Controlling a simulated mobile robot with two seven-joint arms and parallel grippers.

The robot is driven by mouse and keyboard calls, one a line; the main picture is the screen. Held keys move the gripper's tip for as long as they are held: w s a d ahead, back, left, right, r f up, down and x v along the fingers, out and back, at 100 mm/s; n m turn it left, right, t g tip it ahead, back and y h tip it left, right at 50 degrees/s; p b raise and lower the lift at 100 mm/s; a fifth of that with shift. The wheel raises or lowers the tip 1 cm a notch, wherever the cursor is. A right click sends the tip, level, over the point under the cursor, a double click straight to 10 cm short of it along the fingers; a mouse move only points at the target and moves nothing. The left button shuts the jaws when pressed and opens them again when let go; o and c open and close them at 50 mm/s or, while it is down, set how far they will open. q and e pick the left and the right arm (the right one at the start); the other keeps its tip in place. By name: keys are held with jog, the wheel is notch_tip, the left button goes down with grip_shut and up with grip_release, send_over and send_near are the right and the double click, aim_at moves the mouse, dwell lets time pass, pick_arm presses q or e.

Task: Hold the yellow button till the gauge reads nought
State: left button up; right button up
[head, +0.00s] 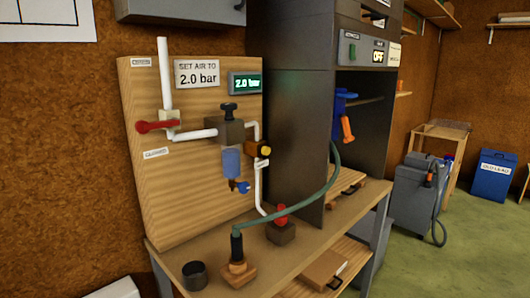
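A small yellow button (265,151) sits on a brown block on the wooden panel (150,203), at the right end of the white pipework. Nothing touches it. The gauge (246,84) is a dark digital display at the panel's upper right, and it reads 2.0 bar in green. A sign beside it says "SET AIR TO 2.0 bar". A red lever (156,126) lies level on the pipe at the left. Neither of my grippers is in view.
The panel stands on a wooden bench (330,222) holding a black cup (195,275), a red-topped block (281,228) and a black-handled tool with a green hose (290,207). A dark cabinet (290,95) rises right of the panel. Green floor lies open at right.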

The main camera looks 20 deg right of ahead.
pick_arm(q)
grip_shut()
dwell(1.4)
